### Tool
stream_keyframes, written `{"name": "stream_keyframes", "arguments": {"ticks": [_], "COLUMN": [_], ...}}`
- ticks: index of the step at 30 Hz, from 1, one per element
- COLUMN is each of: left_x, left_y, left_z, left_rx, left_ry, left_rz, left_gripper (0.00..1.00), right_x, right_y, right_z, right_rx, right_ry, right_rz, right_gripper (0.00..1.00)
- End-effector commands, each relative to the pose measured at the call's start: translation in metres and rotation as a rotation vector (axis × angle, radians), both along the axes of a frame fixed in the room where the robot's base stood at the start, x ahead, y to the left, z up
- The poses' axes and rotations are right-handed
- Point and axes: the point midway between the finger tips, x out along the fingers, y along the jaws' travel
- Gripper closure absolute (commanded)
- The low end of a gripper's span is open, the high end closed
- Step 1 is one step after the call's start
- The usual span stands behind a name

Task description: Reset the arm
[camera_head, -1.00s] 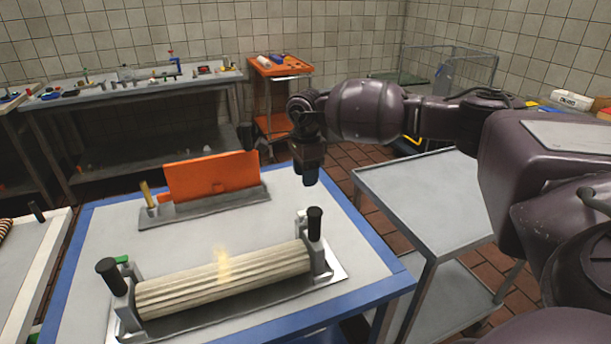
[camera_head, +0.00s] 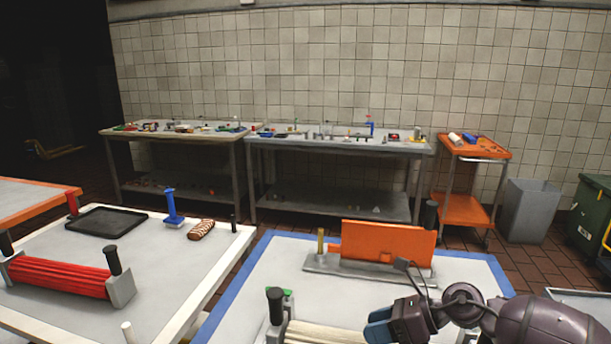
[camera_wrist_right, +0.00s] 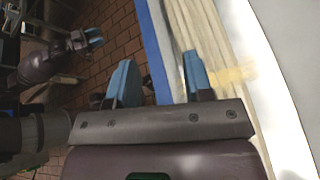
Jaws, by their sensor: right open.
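My right gripper (camera_head: 379,328) comes in at the lower right of the head view, a blue fingertip showing beside the cream ribbed roller (camera_head: 325,334). In the right wrist view its two blue fingers (camera_wrist_right: 158,82) stand wide apart with nothing between them. One finger overlaps the cream roller (camera_wrist_right: 183,22) in that picture; I cannot tell whether they touch. Another dark arm with a blue-tipped gripper (camera_wrist_right: 88,40), apparently my left, shows small at the upper left of the wrist view. Its jaw opening is unclear. It is not in the head view.
The blue-edged table (camera_head: 243,283) bears an orange upright panel (camera_head: 388,243) in a grey stand. The white-edged table (camera_head: 166,272) at left holds a red roller (camera_head: 60,276), a black tray (camera_head: 105,221) and a striped loaf-like item (camera_head: 201,229). An orange cart (camera_head: 476,150) stands behind.

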Motion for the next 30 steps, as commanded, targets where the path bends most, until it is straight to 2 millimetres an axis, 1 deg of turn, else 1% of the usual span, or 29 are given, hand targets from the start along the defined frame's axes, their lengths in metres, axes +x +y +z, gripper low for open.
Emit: {"name": "stream_keyframes", "arguments": {"ticks": [1, 3, 5, 8, 11, 14, 17, 20, 22, 26, 29, 30], "left_x": [-0.001, -0.002, -0.004, -0.007, -0.01, -0.011, -0.01, -0.009, -0.008, -0.004, -0.002, -0.001], "left_y": [0.0, 0.0, 0.001, 0.001, 0.002, 0.002, 0.002, 0.001, 0.001, 0.001, 0.0, 0.0], "left_z": [-0.001, -0.002, -0.003, -0.004, -0.006, -0.006, -0.006, -0.005, -0.005, -0.003, -0.001, 0.0], "left_rx": [0.0, 0.0, 0.0, 0.0, 0.0, 0.0, 0.0, 0.001, 0.0, 0.0, 0.0, -0.001], "left_ry": [0.002, 0.005, 0.009, 0.015, 0.02, 0.022, 0.021, 0.019, 0.016, 0.009, 0.004, 0.001], "left_rz": [0.0, 0.002, 0.002, 0.004, 0.006, 0.006, 0.006, 0.005, 0.004, 0.002, 0.002, 0.001], "left_gripper": [0.57, 0.57, 0.57, 0.57, 0.57, 0.57, 0.57, 0.57, 0.57, 0.57, 0.57, 0.57], "right_x": [-0.009, -0.015, -0.019, -0.024, -0.027, -0.03, -0.037, -0.049, -0.061, -0.094, -0.129, -0.145], "right_y": [0.016, 0.032, 0.039, 0.043, 0.035, 0.018, -0.005, -0.032, -0.05, -0.084, -0.105, -0.113], "right_z": [0.003, 0.012, 0.02, 0.031, 0.038, 0.038, 0.031, 0.016, 0.003, -0.028, -0.054, -0.063], "right_rx": [0.12, 0.278, 0.409, 0.62, 0.819, 1.004, 1.174, 1.329, 1.427, 1.584, 1.681, 1.713], "right_ry": [0.039, 0.096, 0.15, 0.254, 0.373, 0.498, 0.632, 0.769, 0.866, 1.048, 1.186, 1.239], "right_rz": [-0.06, -0.157, -0.247, -0.408, -0.583, -0.772, -0.971, -1.18, -1.331, -1.625, -1.861, -1.958], "right_gripper": [0.53, 0.53, 0.53, 0.53, 0.53, 0.53, 0.53, 0.53, 0.53, 0.53, 0.53, 0.53]}}
